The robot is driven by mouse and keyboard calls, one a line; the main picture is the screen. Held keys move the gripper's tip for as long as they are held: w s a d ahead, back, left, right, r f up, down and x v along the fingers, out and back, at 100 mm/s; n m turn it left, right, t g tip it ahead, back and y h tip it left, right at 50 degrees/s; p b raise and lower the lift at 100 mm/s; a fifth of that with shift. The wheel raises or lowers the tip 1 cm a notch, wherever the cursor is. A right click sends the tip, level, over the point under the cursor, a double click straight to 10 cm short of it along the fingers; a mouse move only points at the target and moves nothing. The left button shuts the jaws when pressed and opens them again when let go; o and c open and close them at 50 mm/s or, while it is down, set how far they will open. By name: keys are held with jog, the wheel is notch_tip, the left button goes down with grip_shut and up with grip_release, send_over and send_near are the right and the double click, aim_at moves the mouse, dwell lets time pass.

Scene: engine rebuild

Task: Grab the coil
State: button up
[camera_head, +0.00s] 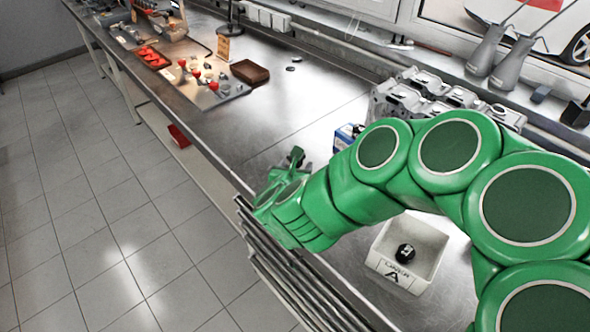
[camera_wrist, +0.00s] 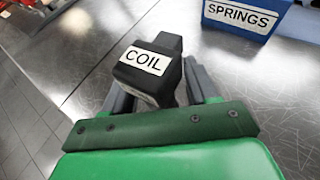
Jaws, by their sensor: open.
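The coil (camera_wrist: 150,74) is a black block with a white label reading COIL, seen in the wrist view close in front of my gripper (camera_wrist: 158,84). The grey fingers are open, one on each side of the coil. Whether either finger touches it I cannot tell. The coil's near lower part is hidden by the gripper's green crossbar. In the head view my gripper (camera_head: 294,160) is at the front edge of the metal bench, and the coil cannot be clearly made out there.
A blue box labelled SPRINGS (camera_wrist: 240,16) stands beyond the coil to the right. A white bin marked A (camera_head: 432,243) holds a dark round part. A metal engine part (camera_head: 395,98) stands behind my arm.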

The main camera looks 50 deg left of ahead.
grip_shut()
dwell(0.3)
jog(key=shift+r, duration=0.1)
